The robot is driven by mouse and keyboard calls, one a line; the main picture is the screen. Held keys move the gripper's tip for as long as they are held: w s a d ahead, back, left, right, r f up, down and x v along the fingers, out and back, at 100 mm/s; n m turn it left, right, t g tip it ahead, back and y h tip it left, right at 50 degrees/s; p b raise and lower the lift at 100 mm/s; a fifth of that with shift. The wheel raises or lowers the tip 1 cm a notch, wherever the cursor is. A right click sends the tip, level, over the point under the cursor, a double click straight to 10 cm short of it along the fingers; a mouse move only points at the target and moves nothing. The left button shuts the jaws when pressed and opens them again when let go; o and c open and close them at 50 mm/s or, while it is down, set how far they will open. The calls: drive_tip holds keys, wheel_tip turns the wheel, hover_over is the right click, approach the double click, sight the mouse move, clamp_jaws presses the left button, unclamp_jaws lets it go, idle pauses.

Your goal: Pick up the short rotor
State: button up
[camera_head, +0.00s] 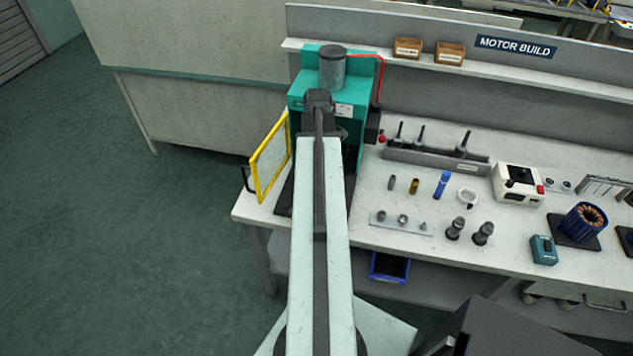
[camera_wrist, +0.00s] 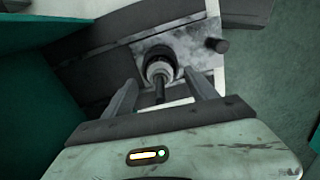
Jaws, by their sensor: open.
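In the wrist view, my gripper (camera_wrist: 160,78) is open. Its two fingers stand apart on either side of a round part with a pale ring and a dark shaft (camera_wrist: 159,70). It looks like a rotor seated on a grey metal plate; I cannot tell its length or whether the fingers touch it. In the head view, my arm reaches into the teal press (camera_head: 305,88), and my gripper is hidden there. Two dark, stepped parts, perhaps rotors, stand on the bench: one on the left (camera_head: 455,229) and one on the right (camera_head: 483,234).
The yellow-framed guard (camera_head: 270,160) of the press stands open at the left. A grey rack (camera_head: 430,160) with upright shafts stands to the right. The white bench (camera_head: 385,262) also carries small parts, a white device (camera_head: 518,184) and a blue-and-copper stator (camera_head: 585,221).

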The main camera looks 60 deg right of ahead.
wheel_tip(320, 180, down, 2)
drive_tip(key=shift+f+b, duration=0.25)
drive_tip(key=shift+b, duration=0.3)
drive_tip(key=shift+r, duration=0.2)
clamp_jaws()
wheel_tip(320, 180, up, 10)
drive_tip(key=p, duration=1)
drive_tip(key=shift+r+p, duration=0.15)
drive_tip(key=shift+p, duration=0.2)
